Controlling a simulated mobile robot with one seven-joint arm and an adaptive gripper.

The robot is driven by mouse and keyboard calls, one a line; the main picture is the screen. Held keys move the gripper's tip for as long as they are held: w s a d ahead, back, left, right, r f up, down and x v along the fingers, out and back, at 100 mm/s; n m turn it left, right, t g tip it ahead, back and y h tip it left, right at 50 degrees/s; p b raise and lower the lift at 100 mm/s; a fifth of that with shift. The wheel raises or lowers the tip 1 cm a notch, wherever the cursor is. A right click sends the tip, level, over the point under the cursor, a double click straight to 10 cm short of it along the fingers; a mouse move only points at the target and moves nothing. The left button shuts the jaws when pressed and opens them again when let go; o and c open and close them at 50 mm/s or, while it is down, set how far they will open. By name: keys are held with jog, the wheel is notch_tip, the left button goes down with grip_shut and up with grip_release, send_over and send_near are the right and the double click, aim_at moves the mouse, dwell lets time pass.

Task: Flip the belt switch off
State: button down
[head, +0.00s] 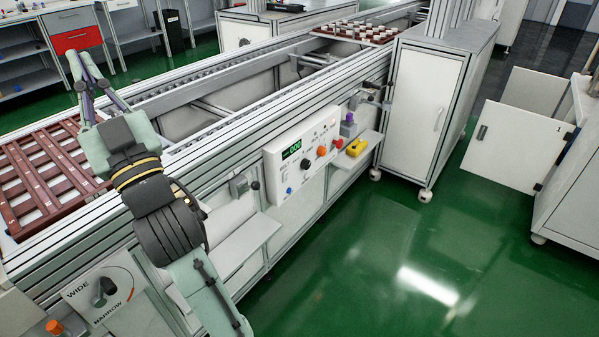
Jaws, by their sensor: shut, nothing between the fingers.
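My gripper (79,60) is at the upper left of the head view, shut and empty, above the far side of the conveyor frame. A white control panel (302,155) is on the conveyor's near side, with a green display, an orange knob, a red button and blue and dark controls. A small grey box with a black-tipped lever (242,186) is mounted left of this panel. I cannot tell which control is the belt switch, nor read the panel's small labels. My gripper is well to the left of both and touches neither.
A WIDE/NARROW dial (104,291) is at the lower left. Brown slatted trays (45,180) lie on the belt's left. A yellow object (356,148) and a purple-topped one (348,126) are by a small shelf. A white cabinet (425,100) stands right; green floor in front is clear.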

jog(key=w+d+f+m+g+h+p, duration=0.1)
jog(key=w+d+f+m+h, duration=0.45)
jog(key=w+d+f, duration=0.55)
jog(key=w+d+f+m+h+p, duration=0.1)
jog(key=w+d+f+m+h, duration=0.3)
jog(key=w+d+f+h, duration=0.6)
jog(key=w+d+f+m, duration=0.1)
jog(key=d+f+m, duration=0.2)
jog(key=f+m, duration=0.3)
jog(key=w+d+f+m, duration=0.1)
jog(key=d+f+m, duration=0.2)
jog(key=f, duration=1.1)
jog(key=w+d+f+m, duration=0.2)
jog(key=d+f+m, duration=0.1)
jog(key=f+m, duration=0.6)
jog(key=shift+f+t, duration=0.4)
jog(key=shift+f, duration=0.25)
jog(key=shift+r+p, duration=0.1)
jog(key=shift+p, duration=0.2)
